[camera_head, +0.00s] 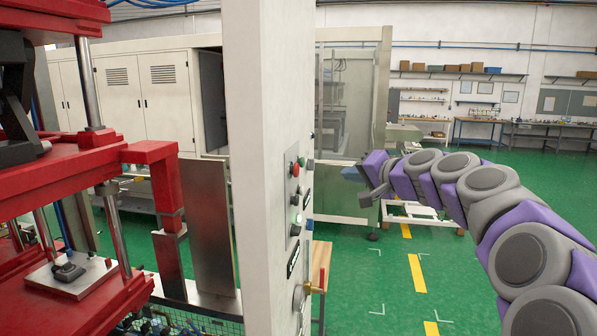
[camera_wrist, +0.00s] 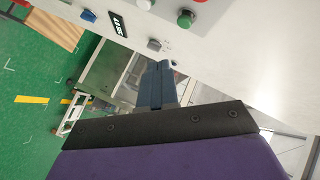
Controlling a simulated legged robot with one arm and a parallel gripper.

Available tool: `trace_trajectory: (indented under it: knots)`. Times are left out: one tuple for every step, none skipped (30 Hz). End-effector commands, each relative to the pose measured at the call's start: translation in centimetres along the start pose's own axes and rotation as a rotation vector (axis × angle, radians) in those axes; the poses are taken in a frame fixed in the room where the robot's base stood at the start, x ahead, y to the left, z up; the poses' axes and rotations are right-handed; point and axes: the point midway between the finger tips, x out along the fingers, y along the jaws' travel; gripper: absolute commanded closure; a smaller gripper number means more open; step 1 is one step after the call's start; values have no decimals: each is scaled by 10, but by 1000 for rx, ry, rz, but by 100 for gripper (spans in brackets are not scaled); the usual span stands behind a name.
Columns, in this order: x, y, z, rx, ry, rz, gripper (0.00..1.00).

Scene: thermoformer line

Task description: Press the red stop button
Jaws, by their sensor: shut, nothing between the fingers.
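The red stop button (camera_head: 295,169) sits near the top of a control panel on the side of a white column (camera_head: 258,150). In the wrist view only a sliver of a red button (camera_wrist: 202,1) shows at the top edge, above a green button (camera_wrist: 186,18). My gripper (camera_head: 350,173) is to the right of the panel in the head view, apart from it, at about the red button's picture height. In the wrist view my gripper's blue-grey fingers (camera_wrist: 161,68) are shut, empty, and point toward the panel's lower edge.
The panel also carries a grey knob (camera_wrist: 154,44), a blue switch (camera_wrist: 88,15) and a black label (camera_wrist: 118,24). A red press (camera_head: 70,185) stands left of the column. A glazed cabinet (camera_head: 348,120) is behind my gripper. Green floor (camera_head: 530,165) is open at right.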

Motion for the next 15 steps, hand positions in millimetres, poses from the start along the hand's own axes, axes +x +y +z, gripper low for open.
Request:
trace_trajectory:
  knots:
    - [2, -2, 1, 0, -1, 0, 100]
    - [3, -2, 2, 0, -2, 0, 100]
    - [5, -4, 4, -1, -2, 0, 100]
    - [6, -5, 5, -1, -2, 0, 100]
    - [8, -6, 6, -2, -2, 0, 100]
    - [11, -8, 8, -2, -2, 1, 100]
    - [13, -10, 9, -2, -1, 1, 100]
    - [15, -12, 11, -2, -1, 1, 100]
    - [18, -14, 13, -2, 0, 0, 100]
    - [21, -16, 15, -1, 0, 0, 100]
    - [23, -18, 17, -1, 0, 0, 100]
    - [27, -21, 20, -2, -1, 0, 100]
    - [30, -23, 22, -2, -2, 0, 100]
    - [33, -25, 24, -2, -2, 0, 100]
    - [37, -28, 27, -2, -3, 0, 100]
